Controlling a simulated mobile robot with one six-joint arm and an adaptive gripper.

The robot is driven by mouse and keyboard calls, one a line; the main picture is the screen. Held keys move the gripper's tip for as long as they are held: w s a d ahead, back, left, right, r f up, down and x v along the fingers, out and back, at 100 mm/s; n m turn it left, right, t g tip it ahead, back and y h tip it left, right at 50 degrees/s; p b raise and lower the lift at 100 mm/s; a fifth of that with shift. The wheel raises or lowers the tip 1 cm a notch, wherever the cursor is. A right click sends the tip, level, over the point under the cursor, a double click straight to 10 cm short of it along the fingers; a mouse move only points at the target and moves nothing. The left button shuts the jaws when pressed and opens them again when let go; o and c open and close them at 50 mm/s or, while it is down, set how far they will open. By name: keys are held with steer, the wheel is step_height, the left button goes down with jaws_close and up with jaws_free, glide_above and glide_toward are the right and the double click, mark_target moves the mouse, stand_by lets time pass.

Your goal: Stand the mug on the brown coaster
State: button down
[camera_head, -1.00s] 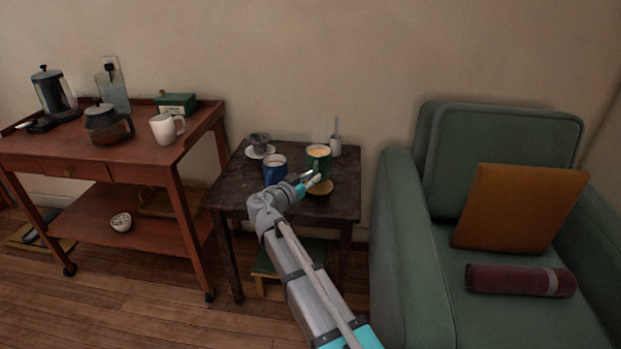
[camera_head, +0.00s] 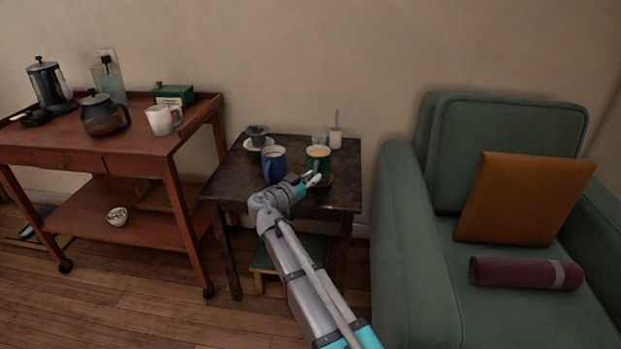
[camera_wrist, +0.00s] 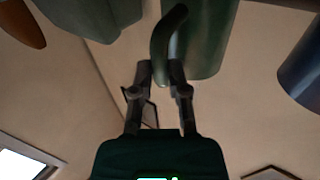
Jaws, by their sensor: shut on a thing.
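The green mug (camera_head: 318,163), with something orange-yellow inside, is upright over the front right part of the dark side table (camera_head: 228,185). My gripper (camera_head: 313,180) is at its front side. In the wrist view my gripper (camera_wrist: 161,66) is shut on the handle of the green mug (camera_wrist: 208,38). The brown coaster (camera_head: 324,184) is mostly hidden under the mug and gripper, with only a dark sliver showing. I cannot tell whether the mug touches it.
A blue mug (camera_head: 273,166) stands just left of the gripper, also in the wrist view (camera_wrist: 302,72). A saucer with a grey cup (camera_head: 258,138) and a white jar (camera_head: 335,138) are behind. A green armchair (camera_head: 405,230) is on the right, a wooden trolley (camera_head: 150,143) on the left.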

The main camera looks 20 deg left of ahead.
steer(key=c, duration=0.6)
jaws_free()
steer(key=shift+c, duration=0.2)
steer(key=shift+s, duration=0.1)
steer(key=v, duration=1.2)
steer(key=shift+r, duration=0.2)
